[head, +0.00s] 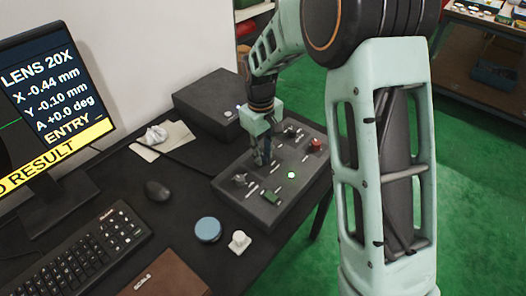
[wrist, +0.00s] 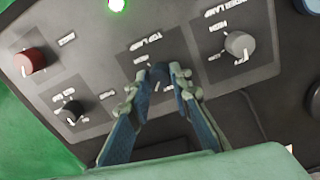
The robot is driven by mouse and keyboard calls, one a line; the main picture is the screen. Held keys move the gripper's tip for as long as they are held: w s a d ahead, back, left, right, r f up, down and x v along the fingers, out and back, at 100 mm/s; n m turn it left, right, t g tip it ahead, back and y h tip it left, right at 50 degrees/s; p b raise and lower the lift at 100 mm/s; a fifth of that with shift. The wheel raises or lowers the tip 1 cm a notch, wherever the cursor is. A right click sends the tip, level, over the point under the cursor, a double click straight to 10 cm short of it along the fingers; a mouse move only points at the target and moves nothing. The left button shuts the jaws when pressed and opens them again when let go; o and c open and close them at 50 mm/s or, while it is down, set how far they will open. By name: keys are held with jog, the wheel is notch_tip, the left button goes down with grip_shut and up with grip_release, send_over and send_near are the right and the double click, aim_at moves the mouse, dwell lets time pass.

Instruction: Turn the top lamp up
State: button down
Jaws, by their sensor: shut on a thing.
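The control box (head: 225,190) stands on the dark desk in the head view, and its sloped panel fills much of the wrist view. The top lamp knob (wrist: 159,71) is small and dark, under the printed words TOP LAMP. My gripper (wrist: 161,78) is shut on this knob, one fingertip on each side. The fingers cover part of the scale around it, so the knob's setting cannot be read. In the head view my gripper (head: 262,160) points down at the panel and the knob is hidden.
A grey knob (wrist: 240,44) sits beside the top lamp knob; a red knob (wrist: 30,62) and a black knob (wrist: 68,112) are on the other side. A green light (head: 291,175) is lit. A monitor (head: 50,100), keyboard (head: 80,260), mouse (head: 157,190) and blue disc (head: 208,229) are nearby.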

jog(key=m+p, duration=0.1)
jog(key=m, duration=0.5)
jog(key=shift+m, duration=0.3)
jog(key=m+p, duration=0.1)
jog(key=m, duration=0.4)
jog(key=shift+w, duration=0.1)
jog(key=shift+m, duration=0.3)
jog(key=c, duration=1.7)
grip_release()
jog(key=shift+c, duration=0.2)
notch_tip(320, 180, up, 12)
jog(key=shift+a, duration=0.2)
